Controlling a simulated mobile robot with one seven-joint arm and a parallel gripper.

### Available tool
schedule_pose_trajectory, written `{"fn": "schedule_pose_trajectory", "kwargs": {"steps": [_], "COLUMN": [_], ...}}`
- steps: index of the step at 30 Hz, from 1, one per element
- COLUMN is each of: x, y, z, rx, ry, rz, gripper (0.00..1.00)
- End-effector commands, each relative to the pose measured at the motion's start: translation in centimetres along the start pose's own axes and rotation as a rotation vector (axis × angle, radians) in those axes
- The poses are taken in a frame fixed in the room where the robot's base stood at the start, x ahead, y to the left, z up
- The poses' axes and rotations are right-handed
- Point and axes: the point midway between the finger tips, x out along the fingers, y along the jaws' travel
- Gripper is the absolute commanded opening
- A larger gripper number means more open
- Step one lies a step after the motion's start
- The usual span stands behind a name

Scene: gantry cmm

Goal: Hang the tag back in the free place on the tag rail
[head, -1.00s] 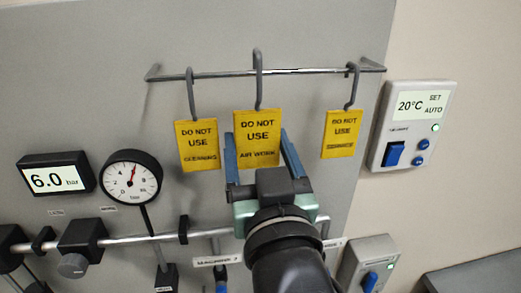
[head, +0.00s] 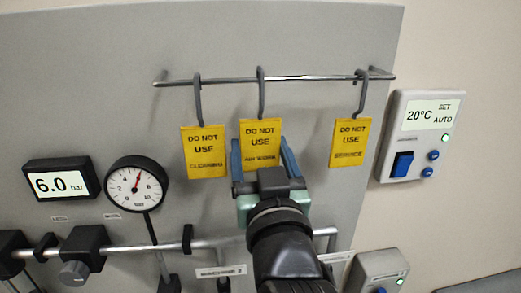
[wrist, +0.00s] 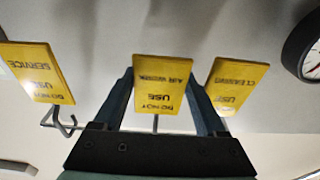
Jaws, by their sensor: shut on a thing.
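The yellow AIR WORK tag (head: 260,134) is upright between the two fingers of my gripper (head: 263,160). The fingers are shut on its side edges, as the wrist view also shows for this tag (wrist: 163,85) and gripper (wrist: 160,100). Its grey hook (head: 262,95) rises to the tag rail (head: 310,78), with its top slightly above the bar. I cannot tell whether the hook rests on the bar or is just in front of it. The CLEANING tag (head: 204,152) hangs to its left and the SERVICE tag (head: 350,143) to its right.
A white thermostat (head: 421,136) is on the wall right of the rail. A round gauge (head: 137,187) and a pressure display (head: 60,183) are at the lower left. A lower pipe (head: 210,243) runs beneath. The gap between the AIR WORK and SERVICE tags is clear.

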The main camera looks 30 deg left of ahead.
Motion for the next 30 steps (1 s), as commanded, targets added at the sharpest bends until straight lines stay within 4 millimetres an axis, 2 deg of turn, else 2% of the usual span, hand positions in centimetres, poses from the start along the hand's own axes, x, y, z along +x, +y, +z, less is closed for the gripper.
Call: {"fn": "schedule_pose_trajectory", "kwargs": {"steps": [9,10,14,23,26,30], "x": [0.0,0.0,0.0,-0.3,-1.3,-3.8], "y": [0.0,0.0,0.0,0.0,0.1,0.2], "z": [0.1,0.1,0.1,0.2,0.3,0.6], "rx": [0.000,0.000,0.000,0.000,0.000,-0.002], "ry": [0.000,0.000,0.000,0.001,0.002,0.003], "rz": [0.000,0.000,0.000,0.001,0.002,0.005], "gripper": [0.38,0.77,1.00,1.00,1.00,1.00]}}
